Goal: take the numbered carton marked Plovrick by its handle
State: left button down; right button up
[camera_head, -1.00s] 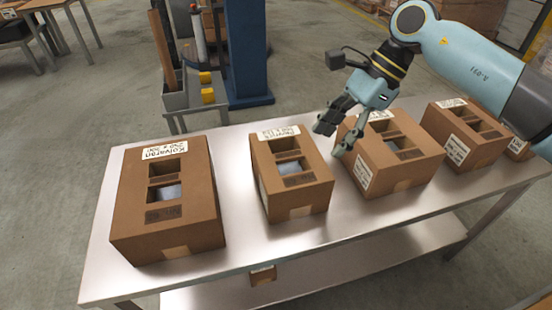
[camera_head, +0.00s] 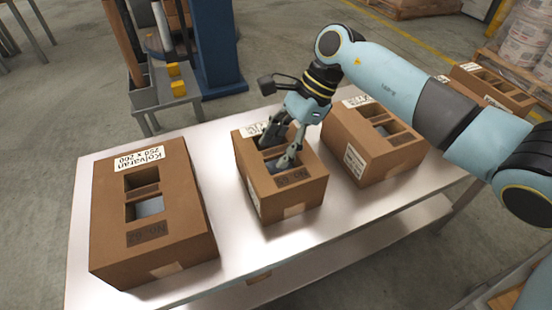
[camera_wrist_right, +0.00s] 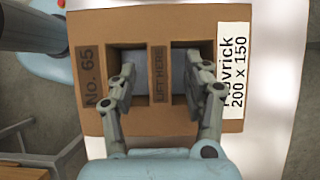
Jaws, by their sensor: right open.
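The Plovrick carton (camera_head: 290,203) is the brown box in the middle of the table. In the right wrist view the carton (camera_wrist_right: 150,20) reads "No. 65" and "200 x 150"; a finger hides part of its name. Its handle is a bar (camera_wrist_right: 160,74) marked "LIFT HERE" between two square openings. My right gripper (camera_head: 273,157) is open at the carton's top. In the wrist view its fingers (camera_wrist_right: 161,84) lie on either side of the bar, apart from it, over the openings. How deep the tips reach is unclear. My left gripper is out of view.
The Kolvaran carton (camera_head: 165,245), "No. 62", stands left on the metal table (camera_head: 235,245). Another carton (camera_head: 395,165) stands close on the right, with more (camera_head: 490,80) beyond, partly behind my arm. A blue column (camera_head: 215,50) rises behind the table.

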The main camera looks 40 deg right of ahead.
jog(key=shift+x, duration=0.75)
grip_shut()
